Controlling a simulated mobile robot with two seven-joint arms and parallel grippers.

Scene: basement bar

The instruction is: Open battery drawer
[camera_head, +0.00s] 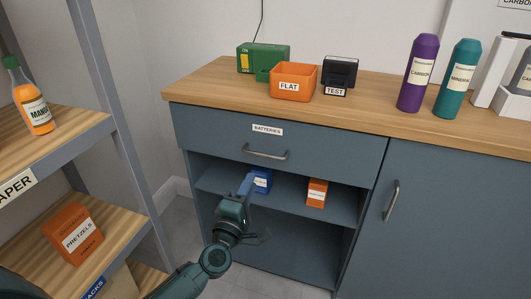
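The battery drawer (315,150) is a wide blue-grey front labelled BATTERIES, under the wooden counter. It sits flush in the cabinet and looks shut. Its metal bar handle (266,154) is at the middle of the front. My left gripper (246,184) is in front of the cabinet, just below and left of the handle, apart from it in the picture. Its fingers point up toward the drawer; their spacing cannot be made out. My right gripper is not in view.
Below the drawer an open shelf (290,196) holds a blue box (263,181) and an orange box (317,192). A cabinet door (440,210) is at right. A shelving rack (100,130) stands close at left. An orange FLAT bin (293,80) and bottles stand on the counter (220,85).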

